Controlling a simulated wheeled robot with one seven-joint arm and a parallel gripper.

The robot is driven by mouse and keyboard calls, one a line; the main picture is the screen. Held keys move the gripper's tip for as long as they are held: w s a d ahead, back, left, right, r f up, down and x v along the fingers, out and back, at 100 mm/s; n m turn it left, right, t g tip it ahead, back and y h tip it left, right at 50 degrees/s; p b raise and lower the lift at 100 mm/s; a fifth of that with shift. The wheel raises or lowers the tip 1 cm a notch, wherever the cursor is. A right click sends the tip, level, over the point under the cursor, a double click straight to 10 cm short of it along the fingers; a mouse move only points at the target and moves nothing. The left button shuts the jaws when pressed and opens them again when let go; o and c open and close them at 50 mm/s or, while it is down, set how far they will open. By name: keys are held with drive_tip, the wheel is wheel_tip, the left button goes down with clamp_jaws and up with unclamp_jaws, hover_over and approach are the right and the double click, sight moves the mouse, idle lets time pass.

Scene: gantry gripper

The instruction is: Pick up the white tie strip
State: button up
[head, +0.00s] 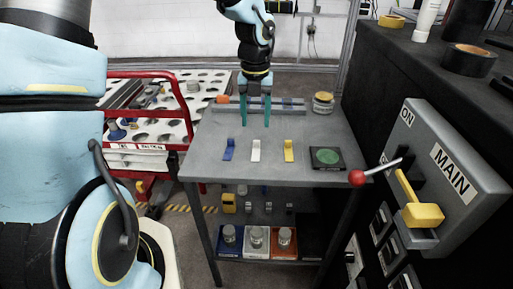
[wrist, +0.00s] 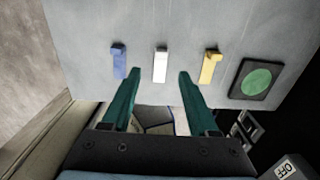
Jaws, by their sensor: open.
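The white tie strip (head: 256,152) lies on the grey table between a blue strip (head: 230,152) and a yellow strip (head: 289,152). Each has a raised end. In the wrist view the white strip (wrist: 160,66) shows just beyond and between the fingertips, apart from them. My gripper (head: 255,123) points down with teal fingers spread and nothing between them; in the head view it appears behind the white strip. Its exact height above the table is hard to tell. The open fingers also show in the wrist view (wrist: 158,76).
A black pad with a green disc (head: 327,158) lies at the table's right. A jar (head: 323,102) and an orange-ended bar (head: 222,99) are at the back. A switch box with a red-knobbed lever (head: 357,177) stands right of the table. A red-framed cart (head: 190,125) is left.

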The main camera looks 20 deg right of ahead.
sight(257, 141)
drive_tip(key=shift+w+d+f+p, duration=0.1)
drive_tip(key=shift+f+p, duration=0.2)
drive_tip(key=shift+f, duration=1.5)
drive_tip(key=shift+d+f+p, duration=0.1)
drive_tip(key=shift+f+p, duration=0.15)
drive_tip(key=shift+f, duration=1.5)
drive_tip(key=shift+c, duration=0.2)
clamp_jaws()
